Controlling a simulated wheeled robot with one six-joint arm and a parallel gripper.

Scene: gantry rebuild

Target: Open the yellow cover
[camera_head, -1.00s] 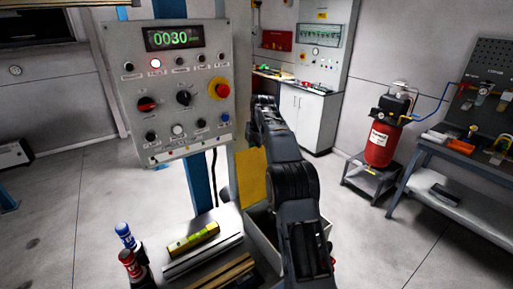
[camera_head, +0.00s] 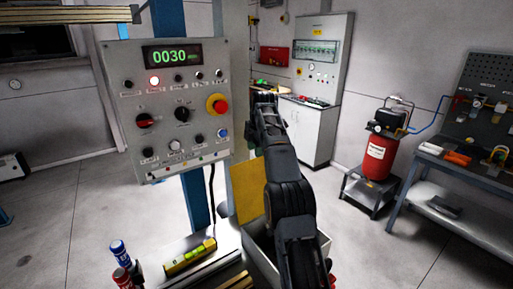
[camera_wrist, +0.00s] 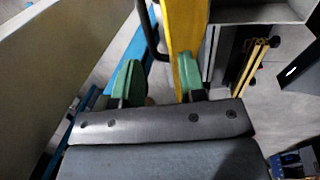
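The yellow cover (camera_head: 246,188) is a flat upright panel below and right of the control box, partly hidden behind my dark arm in the head view. In the wrist view the cover (camera_wrist: 185,30) is seen nearly edge-on, as a yellow strip running down from the top. My gripper (camera_wrist: 160,80) has two green fingertips, spread apart. The strip's lower end lies between them, close beside the right fingertip; I cannot tell whether they touch. The left fingertip stands clear of it. In the head view my gripper's fingers are mostly hidden by my arm.
The grey control box (camera_head: 172,100) hangs left of my arm on a blue post. An open grey bin (camera_head: 262,252) is beside my arm. A red compressor (camera_head: 379,157) and workbench are farther right.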

